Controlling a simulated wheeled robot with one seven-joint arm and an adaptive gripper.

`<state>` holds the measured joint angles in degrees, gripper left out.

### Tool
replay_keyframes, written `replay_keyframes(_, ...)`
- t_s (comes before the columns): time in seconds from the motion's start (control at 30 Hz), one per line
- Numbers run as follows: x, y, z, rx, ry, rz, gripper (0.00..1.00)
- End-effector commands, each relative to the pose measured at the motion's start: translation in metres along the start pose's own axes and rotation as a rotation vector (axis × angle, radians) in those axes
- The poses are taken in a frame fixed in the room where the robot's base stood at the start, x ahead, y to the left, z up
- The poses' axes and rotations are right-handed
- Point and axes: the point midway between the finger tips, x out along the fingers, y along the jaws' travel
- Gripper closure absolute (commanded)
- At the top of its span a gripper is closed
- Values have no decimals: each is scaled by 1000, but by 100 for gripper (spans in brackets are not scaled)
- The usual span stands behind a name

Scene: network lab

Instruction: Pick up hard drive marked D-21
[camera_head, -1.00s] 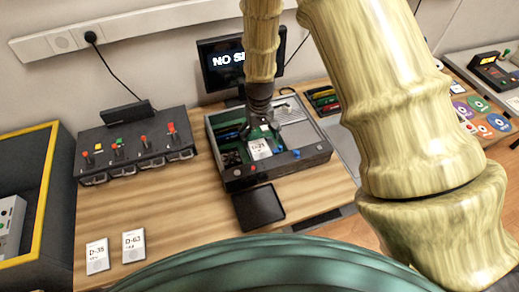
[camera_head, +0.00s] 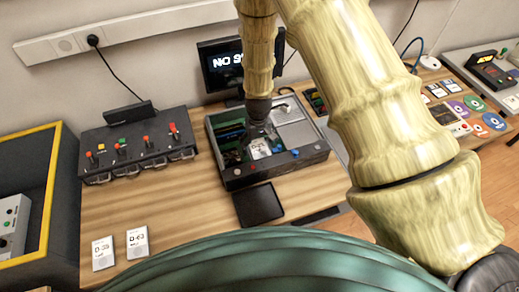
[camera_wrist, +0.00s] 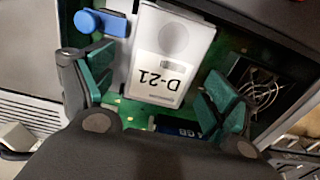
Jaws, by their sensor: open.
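The hard drive marked D-21 (camera_wrist: 168,58) is a white and grey block in the wrist view, its label upside down there. It lies inside the open computer case (camera_head: 235,178) on the green board; it also shows small in the head view (camera_head: 260,150). My gripper (camera_wrist: 158,92) is open, with a green-padded finger on either side of the drive's near end. The fingers appear apart from the drive. In the head view my gripper (camera_head: 262,128) hangs over the case, partly hidden by my arm.
Drives D-35 (camera_head: 103,253) and D-63 (camera_head: 137,242) lie at the table's front left. A black tray (camera_head: 258,204) lies before the case. A switch box (camera_head: 138,150) stands left and a monitor (camera_head: 228,60) behind. The case walls surround the drive; a blue knob (camera_wrist: 88,21) sits beside it.

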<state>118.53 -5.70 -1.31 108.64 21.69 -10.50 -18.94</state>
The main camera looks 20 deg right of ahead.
Motion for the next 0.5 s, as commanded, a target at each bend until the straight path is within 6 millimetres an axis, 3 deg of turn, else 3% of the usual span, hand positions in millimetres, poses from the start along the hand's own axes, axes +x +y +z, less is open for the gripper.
replay_keyframes(0.1, 0, 0, 0, 0, 0, 0, 14)
replay_keyframes(0.4, 0, 0, 0, 0, 0, 0, 67)
replay_keyframes(0.5, 0, 0, 0, 0, 0, 0, 67)
